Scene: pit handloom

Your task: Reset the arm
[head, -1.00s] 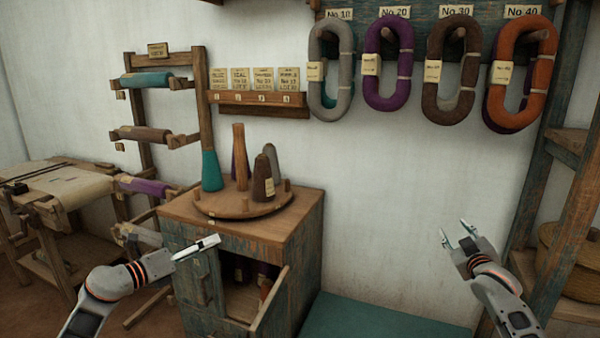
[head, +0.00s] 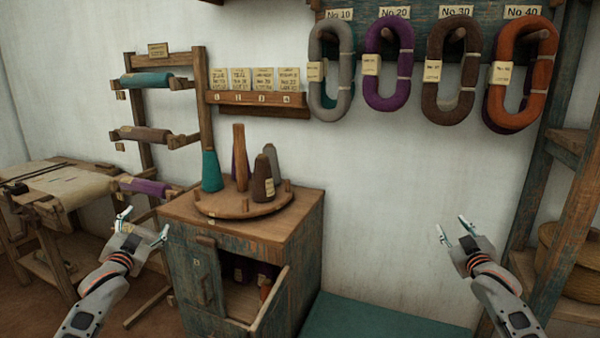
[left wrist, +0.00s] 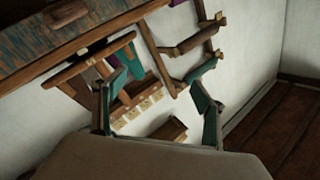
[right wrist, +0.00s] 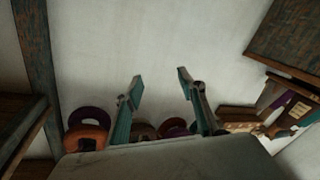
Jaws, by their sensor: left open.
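My left gripper (head: 144,229) is open and empty, with its fingers apart, in front of the left side of the cabinet. Its two fingers also show spread in the left wrist view (left wrist: 160,100), with nothing between them. My right gripper (head: 452,228) is open and empty in front of the bare white wall, below the hanging yarn hanks. Its fingers stand apart in the right wrist view (right wrist: 158,85). Neither gripper touches anything in the head view.
The wooden cabinet (head: 255,236) has its lower compartment open, with cones inside. A round turntable (head: 243,204) with several cones stands on top. A rack of rolls (head: 142,134) is at the left. Yarn hanks (head: 389,62) hang above. A shelf (head: 575,200) stands at the right.

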